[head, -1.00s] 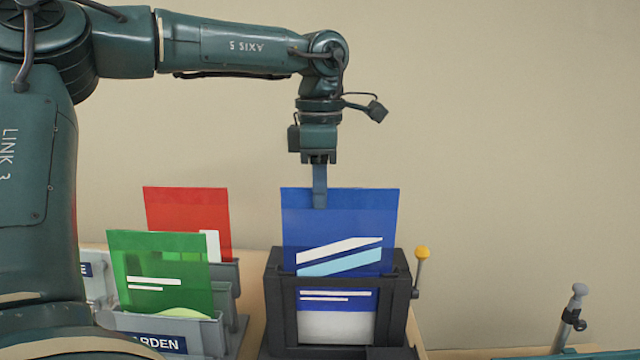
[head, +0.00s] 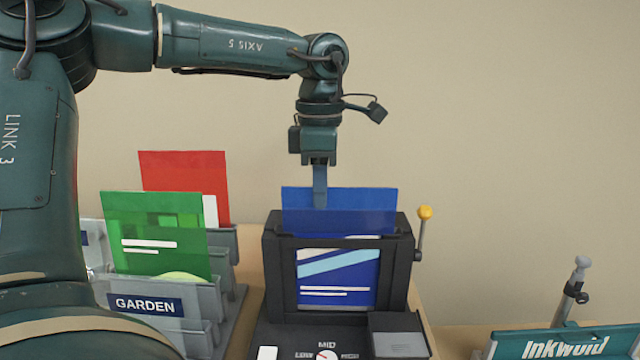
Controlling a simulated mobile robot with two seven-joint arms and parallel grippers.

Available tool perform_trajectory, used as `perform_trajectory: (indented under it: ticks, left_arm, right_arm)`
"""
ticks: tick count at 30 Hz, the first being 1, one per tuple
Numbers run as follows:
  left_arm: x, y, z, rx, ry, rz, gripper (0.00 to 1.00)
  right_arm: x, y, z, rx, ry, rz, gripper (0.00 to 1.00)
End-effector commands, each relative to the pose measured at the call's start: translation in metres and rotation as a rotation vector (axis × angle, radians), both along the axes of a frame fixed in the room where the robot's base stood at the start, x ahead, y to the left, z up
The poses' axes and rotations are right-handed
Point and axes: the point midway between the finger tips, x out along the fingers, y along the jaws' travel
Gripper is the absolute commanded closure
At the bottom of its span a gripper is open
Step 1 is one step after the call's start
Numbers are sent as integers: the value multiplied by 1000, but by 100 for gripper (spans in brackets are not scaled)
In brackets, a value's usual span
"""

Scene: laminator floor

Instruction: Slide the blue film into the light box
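The blue film (head: 340,205) stands upright in the top slot of the black light box (head: 278,275). Its upper part sticks out above the box. Its lower part, with white and light blue stripes, shows through the box's front window. My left gripper (head: 320,188) points straight down with its fingers at the film's top edge, shut on it. The far finger is hidden behind the film. My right gripper is not in view.
A grey rack (head: 160,305) labelled GARDEN at left holds a green film (head: 155,230) and a red film (head: 185,175). A lever with a yellow knob (head: 425,212) stands at the box's right side.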

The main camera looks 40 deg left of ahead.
Motion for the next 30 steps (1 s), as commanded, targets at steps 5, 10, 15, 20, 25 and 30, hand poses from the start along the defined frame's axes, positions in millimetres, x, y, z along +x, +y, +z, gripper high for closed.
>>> perform_trajectory:
  ticks: [5, 10, 15, 20, 25, 30]
  left_arm:
    - [0, 0, -9, 1, 1, 0, 100]
    - [0, 0, -9, 1, 1, 0, 100]
    - [0, 0, -9, 0, 0, 0, 92]
    - [0, 0, -9, 0, 0, 0, 79]
    - [0, 0, -9, 0, 0, 0, 71]
    - [0, 0, -8, 0, 0, 0, 71]
  right_arm:
    - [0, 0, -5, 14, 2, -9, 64]
    - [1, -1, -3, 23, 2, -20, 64]
    - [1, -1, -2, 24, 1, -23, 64]
    - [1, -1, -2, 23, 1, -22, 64]
    - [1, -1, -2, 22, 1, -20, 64]
    - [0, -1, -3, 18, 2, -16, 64]
